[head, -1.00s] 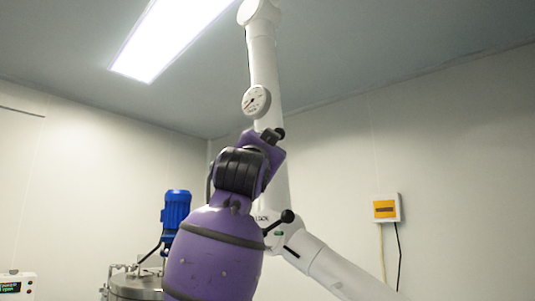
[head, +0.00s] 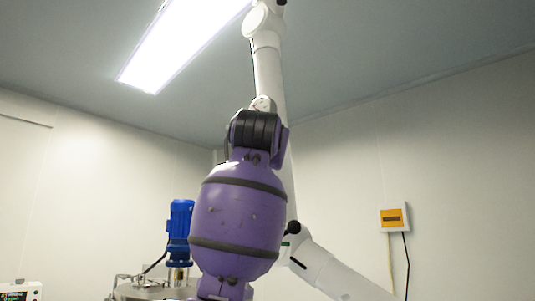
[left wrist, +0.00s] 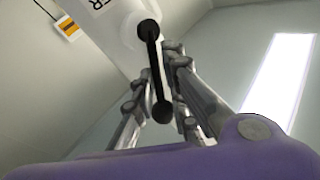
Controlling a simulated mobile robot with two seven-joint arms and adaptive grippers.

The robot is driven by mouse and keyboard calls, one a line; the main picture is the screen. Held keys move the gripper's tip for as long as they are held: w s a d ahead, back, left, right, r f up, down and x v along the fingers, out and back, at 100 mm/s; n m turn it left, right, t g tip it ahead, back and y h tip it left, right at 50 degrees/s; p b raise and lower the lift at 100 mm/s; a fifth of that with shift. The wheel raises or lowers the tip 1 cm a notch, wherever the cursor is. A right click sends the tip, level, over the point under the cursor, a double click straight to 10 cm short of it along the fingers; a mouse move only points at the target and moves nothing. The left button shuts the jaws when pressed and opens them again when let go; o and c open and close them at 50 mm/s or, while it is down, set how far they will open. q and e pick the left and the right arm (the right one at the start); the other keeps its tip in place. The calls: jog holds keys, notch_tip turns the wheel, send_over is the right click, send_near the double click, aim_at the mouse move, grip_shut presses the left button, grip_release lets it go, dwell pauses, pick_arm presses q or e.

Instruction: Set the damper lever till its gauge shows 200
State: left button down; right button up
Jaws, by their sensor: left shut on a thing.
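The damper lever (left wrist: 153,62) is a dark bar with a round black knob at each end. In the left wrist view my left gripper (left wrist: 160,72) has its grey fingers on both sides of it, shut on it, in front of the white duct (left wrist: 118,28). In the head view my purple left arm rises through the middle and hides the gripper and this lever. Only the top of the round white gauge (head: 263,103) shows above my arm, on the white duct (head: 269,75); its reading cannot be made out. My right gripper is not in view.
Another black-knobbed handle (head: 293,227) sticks out right of my arm, low on the white duct. A blue motor (head: 179,220) stands on a steel vessel at left. A yellow-and-white box (head: 394,217) hangs on the right wall. Space at right is open.

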pick_arm(q)
jog(key=shift+s+r, duration=0.25)
jog(key=shift+r, duration=0.15)
jog(key=c, duration=2)
grip_release()
jog(key=shift+w, duration=0.1)
jog(key=shift+o, duration=0.7)
jog(key=shift+w+d+f, duration=0.1)
jog(key=shift+w+f, duration=0.05)
jog(key=shift+f, duration=0.1)
jog(key=s+f, duration=0.2)
jog(key=s, duration=0.9)
jog(key=shift+s+f, duration=0.15)
jog(key=shift+s, duration=0.25)
jog(key=shift+d, duration=0.1)
